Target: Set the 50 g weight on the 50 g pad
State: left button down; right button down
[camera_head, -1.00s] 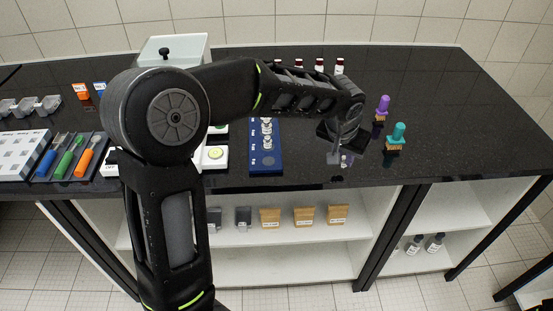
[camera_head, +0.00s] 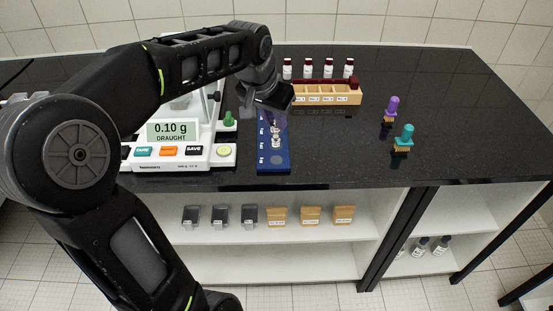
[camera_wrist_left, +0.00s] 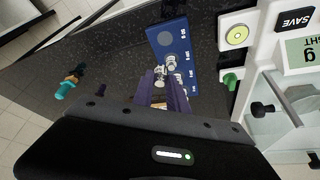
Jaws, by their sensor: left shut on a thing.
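The blue weight board (camera_head: 273,168) lies on the black bench, right of the balance; it also shows in the wrist view (camera_wrist_left: 157,33). Silver weights (camera_head: 276,141) stand in a row along it, and they show in the wrist view (camera_wrist_left: 171,61). The round pad at its near end (camera_wrist_left: 165,38) is bare. The printed labels are too small to read. My left gripper (camera_head: 272,118) is over the board's far part, shut on a small silver weight (camera_wrist_left: 160,73) between its purple-looking fingers. I cannot tell which weight it is or whether it touches the board. My right gripper is out of view.
The balance (camera_head: 170,157) reads 0.10 g and "DRAUGHT", close left of the board. A green knob (camera_head: 228,119) stands behind its right side. A wooden rack (camera_head: 340,97) and capped bottles (camera_head: 308,70) are behind. Purple (camera_head: 392,108) and teal-handled brushes (camera_head: 404,136) stand right; bench between is clear.

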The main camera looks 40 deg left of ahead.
pick_arm(q)
jog(key=shift+f, duration=3.15)
jog(key=shift+f+p, duration=0.4)
jog(key=shift+f, duration=1.5)
jog(key=shift+f, duration=0.1)
jog(key=c, duration=1.3)
grip_release()
